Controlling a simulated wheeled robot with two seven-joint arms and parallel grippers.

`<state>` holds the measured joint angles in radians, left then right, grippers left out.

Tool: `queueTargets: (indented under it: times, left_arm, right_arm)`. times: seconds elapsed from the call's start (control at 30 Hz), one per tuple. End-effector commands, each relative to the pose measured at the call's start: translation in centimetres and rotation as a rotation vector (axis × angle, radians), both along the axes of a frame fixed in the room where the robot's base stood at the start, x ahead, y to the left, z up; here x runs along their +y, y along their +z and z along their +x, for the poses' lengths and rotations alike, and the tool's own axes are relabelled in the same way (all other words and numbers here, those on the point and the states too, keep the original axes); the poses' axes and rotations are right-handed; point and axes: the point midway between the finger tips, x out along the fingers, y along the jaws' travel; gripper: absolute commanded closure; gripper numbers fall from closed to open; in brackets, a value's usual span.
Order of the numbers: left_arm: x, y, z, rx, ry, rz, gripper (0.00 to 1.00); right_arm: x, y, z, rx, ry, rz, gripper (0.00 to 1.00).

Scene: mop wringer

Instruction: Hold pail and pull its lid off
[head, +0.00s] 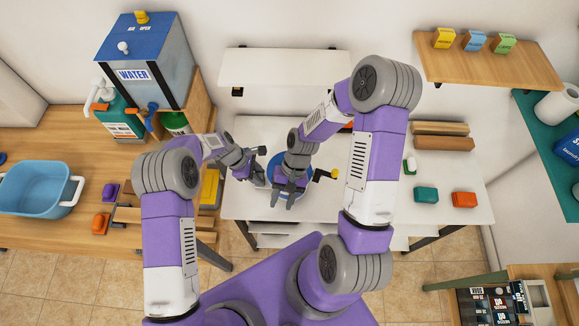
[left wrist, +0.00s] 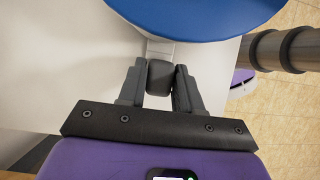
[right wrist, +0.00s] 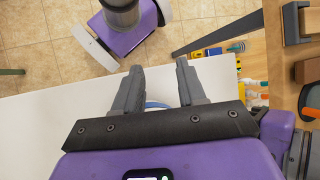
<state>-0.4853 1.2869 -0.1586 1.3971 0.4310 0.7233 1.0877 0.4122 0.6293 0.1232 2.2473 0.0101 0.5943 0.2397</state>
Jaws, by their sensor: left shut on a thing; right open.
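The blue round pail (head: 271,171) stands on the white table, mostly hidden beneath my right gripper in the head view. In the left wrist view its broad blue top (left wrist: 200,14) fills the upper edge; I cannot tell lid from body there. My left gripper (head: 258,166) is at the pail's left side. It is shut on a dark grip block (left wrist: 160,78), joined to the pail by a pale bracket (left wrist: 160,48). My right gripper (head: 284,202) is open over the pail's near part. In the right wrist view a blue-white edge (right wrist: 155,105) shows between its spread fingers.
Green (head: 426,194) and red (head: 464,199) blocks lie farther right on the white table (head: 385,205). A blue tub (head: 38,185) and water tank (head: 150,62) stand on the left bench.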

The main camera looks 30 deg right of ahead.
Motion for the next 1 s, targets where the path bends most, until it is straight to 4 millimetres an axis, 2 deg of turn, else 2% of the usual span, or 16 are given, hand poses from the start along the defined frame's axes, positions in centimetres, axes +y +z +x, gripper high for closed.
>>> queueTargets:
  times: [0.03,0.2,0.3,0.5,0.63,0.73,1.0]
  left_arm:
    - [0.0,0.0,0.0,-0.001,0.0,0.001,1.0]
    - [0.0,0.0,0.0,0.0,0.0,0.0,1.0]
    - [0.0,0.0,0.0,0.0,0.0,0.0,1.0]
    - [0.0,0.0,0.0,0.0,0.0,0.0,1.0]
    - [0.0,0.0,0.0,0.0,0.0,0.0,1.0]
    - [0.0,0.0,0.0,0.0,0.0,0.0,1.0]
    - [0.0,0.0,0.0,0.0,0.0,0.0,1.0]
  right_arm:
    - [-1.1,1.3,0.6,0.027,-0.028,-0.003,0.6]
    - [-6.2,5.1,5.5,0.133,-0.243,-0.09,0.6]
    - [-8.7,7.5,7.2,0.185,-0.348,-0.127,0.6]
    - [-11.3,9.4,10.0,0.214,-0.497,-0.187,0.6]
    - [-11.8,9.6,10.5,0.222,-0.53,-0.198,0.6]
    - [-11.6,9.1,10.3,0.225,-0.533,-0.199,0.6]
    - [-9.9,5.8,9.4,0.226,-0.53,-0.199,0.6]
